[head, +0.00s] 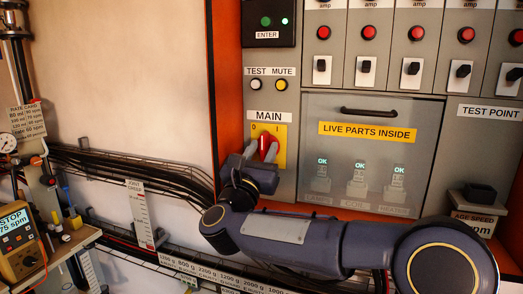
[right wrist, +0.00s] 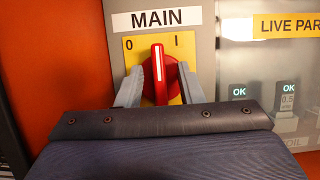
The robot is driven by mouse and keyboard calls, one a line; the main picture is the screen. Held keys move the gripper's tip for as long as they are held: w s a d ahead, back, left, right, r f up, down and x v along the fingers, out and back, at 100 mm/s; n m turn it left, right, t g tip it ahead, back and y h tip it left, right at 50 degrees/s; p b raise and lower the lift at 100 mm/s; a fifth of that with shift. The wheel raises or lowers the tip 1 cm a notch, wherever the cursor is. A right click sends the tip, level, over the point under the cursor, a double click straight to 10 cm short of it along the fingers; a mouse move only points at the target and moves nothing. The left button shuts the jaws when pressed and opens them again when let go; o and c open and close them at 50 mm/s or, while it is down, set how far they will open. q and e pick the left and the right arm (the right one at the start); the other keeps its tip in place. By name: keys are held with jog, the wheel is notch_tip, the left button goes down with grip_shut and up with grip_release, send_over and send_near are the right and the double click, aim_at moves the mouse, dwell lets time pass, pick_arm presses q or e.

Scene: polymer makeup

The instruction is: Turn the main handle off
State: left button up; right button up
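The main handle (head: 268,146) is a red rotary knob on a yellow plate (head: 283,132) under the MAIN label. In the right wrist view, the handle (right wrist: 158,72) has a white stripe and stands about upright, between the 0 mark at left and the I mark at right. My right gripper (head: 261,153) is at the handle, with one finger on each side of it. In the right wrist view, my right gripper (right wrist: 161,72) shows gaps between its fingers and the handle's raised bar, so it looks open around it. My left gripper is not in view.
A clear cover marked LIVE PARTS INSIDE (head: 367,132) is right of the handle. A row of red lamps and black switches (head: 411,71) runs above. Black cables (head: 130,168) run along the left wall. A yellow meter (head: 20,242) stands at lower left.

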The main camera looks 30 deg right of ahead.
grip_shut()
